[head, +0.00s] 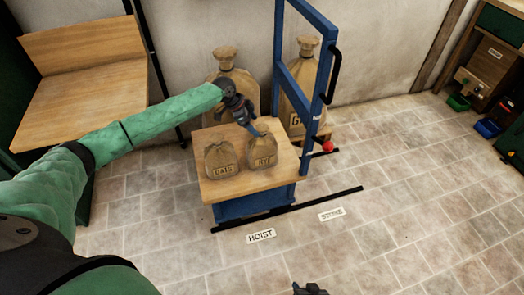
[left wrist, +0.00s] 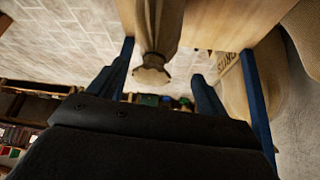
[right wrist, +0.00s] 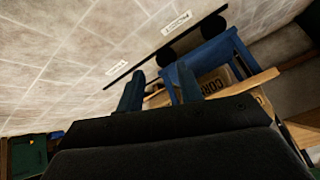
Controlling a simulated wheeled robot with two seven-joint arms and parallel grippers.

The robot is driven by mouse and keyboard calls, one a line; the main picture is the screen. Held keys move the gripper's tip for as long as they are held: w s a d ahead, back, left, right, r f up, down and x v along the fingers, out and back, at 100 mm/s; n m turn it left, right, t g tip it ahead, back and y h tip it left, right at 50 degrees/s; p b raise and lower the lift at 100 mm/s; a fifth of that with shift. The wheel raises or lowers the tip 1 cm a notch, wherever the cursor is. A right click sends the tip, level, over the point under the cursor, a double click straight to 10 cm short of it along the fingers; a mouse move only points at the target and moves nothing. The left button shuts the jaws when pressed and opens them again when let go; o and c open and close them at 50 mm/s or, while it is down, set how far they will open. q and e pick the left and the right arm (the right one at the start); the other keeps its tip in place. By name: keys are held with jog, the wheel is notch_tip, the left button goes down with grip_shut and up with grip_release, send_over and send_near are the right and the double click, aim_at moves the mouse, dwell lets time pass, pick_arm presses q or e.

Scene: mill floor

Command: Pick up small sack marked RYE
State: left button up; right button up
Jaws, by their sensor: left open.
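The small sack marked RYE (head: 263,154) stands upright on the wooden top of a blue hoist platform (head: 228,189), beside a small sack marked OATS (head: 221,160). My left gripper (head: 256,131) is just above the RYE sack, pointing down at its tied neck. In the left wrist view a sack's neck (left wrist: 152,68) shows between the two spread fingers, with a gap on each side. My left gripper is open and empty. My right gripper (head: 310,289) shows only partly at the bottom of the head view; in the right wrist view its fingers (right wrist: 160,82) are apart with nothing held.
Large sacks (head: 236,84) stand behind the platform, one partly hidden by the blue frame (head: 306,70). A red knob (head: 327,146) sticks out at the platform's right. Floor labels HOIST (head: 261,235) and STORE (head: 331,214) lie in front.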

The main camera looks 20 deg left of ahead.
aim_at(258, 127)
pick_arm(q)
jog(key=x, duration=0.5)
jog(key=shift+s+d+p, duration=0.15)
jog(key=shift+d+p, duration=0.15)
jog(key=shift+d, duration=0.1)
jog(key=shift+d+f, duration=0.15)
jog(key=shift+f, duration=0.15)
pick_arm(e)
notch_tip(258, 127, up, 3)
jog(key=shift+w+f, duration=0.1)
jog(key=shift+f, duration=0.05)
pick_arm(q)
jog(key=shift+c, duration=0.5)
grip_shut()
jog(key=shift+r, duration=0.1)
